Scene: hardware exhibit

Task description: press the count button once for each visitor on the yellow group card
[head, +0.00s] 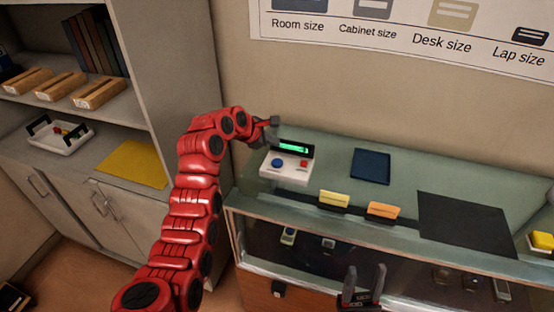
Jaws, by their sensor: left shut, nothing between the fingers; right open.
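A white counter box (287,169) sits on the glass case top, with a blue button (277,163), a red button (304,163) and a lit green display (294,147). The digits are too small to read. A yellow card (335,199) stands in front of the box, to its right; its marks cannot be read. My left gripper (270,137) is shut and empty, above and behind the blue button, beside the display's left end. Whether it touches the box cannot be told. My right gripper (363,284) is open and empty at the bottom, in front of the case.
An orange card (383,210) stands right of the yellow one. A dark blue pad (370,167) and a black mat (466,223) lie on the case top. A yellow block (542,240) is at the right edge. A shelf unit with a yellow sheet (133,164) stands left.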

